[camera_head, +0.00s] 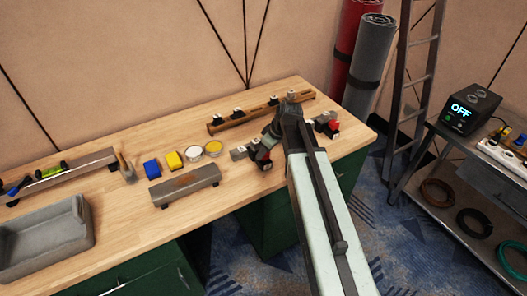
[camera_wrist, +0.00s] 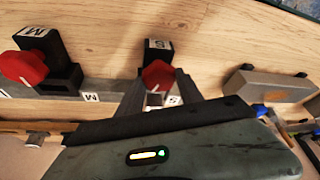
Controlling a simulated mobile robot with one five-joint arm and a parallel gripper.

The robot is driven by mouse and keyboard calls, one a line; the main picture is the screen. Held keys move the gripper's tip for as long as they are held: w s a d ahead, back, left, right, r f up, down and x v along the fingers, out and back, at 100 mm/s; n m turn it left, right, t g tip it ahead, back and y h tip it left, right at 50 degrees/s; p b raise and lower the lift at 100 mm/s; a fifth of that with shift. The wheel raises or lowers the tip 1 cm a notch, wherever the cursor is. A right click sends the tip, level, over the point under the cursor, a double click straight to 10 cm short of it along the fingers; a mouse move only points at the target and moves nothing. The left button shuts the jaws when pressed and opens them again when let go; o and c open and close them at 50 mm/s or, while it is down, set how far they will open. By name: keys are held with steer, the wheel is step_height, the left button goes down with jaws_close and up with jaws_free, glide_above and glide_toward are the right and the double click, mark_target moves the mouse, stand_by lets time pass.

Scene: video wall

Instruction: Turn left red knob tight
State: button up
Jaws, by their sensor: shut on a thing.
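The left red knob (camera_head: 266,165) is on a black clamp body near the front edge of the wooden workbench. In the wrist view the same knob (camera_wrist: 158,75) sits between my two fingers, below a black block with a white "S" label. My gripper (camera_head: 264,152) reaches down from the right in the head view and is shut on this knob; the fingertips (camera_wrist: 160,88) lie on both sides of it. The right red knob (camera_head: 333,127) stands apart to the right. In the wrist view it shows at the left (camera_wrist: 22,68). My arm hides part of the bar between the knobs.
A grey block (camera_head: 185,187) with a brown patch lies left of the clamp. A wooden rail (camera_head: 262,112) runs along the back. A grey tray (camera_head: 45,240) is at far left.

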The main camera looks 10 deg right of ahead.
steer(key=m, duration=0.2)
steer(key=m+h, duration=0.1)
steer(key=shift+s+m+t, duration=0.3)
steer(key=shift+s+m, duration=0.05)
steer(key=shift+m, duration=0.05)
steer(key=m+h, duration=0.2)
steer(key=m, duration=0.2)
steer(key=shift+w+a+m, duration=0.1)
steer(key=shift+a+m, duration=0.05)
steer(key=shift+m, duration=0.15)
steer(key=m+h, duration=0.1)
steer(key=m, duration=0.2)
steer(key=shift+a, duration=0.15)
steer(key=shift+w+m+h, duration=0.1)
steer(key=shift+m+h, duration=0.7)
steer(key=shift+m, duration=1.3)
steer(key=o, duration=1.3)
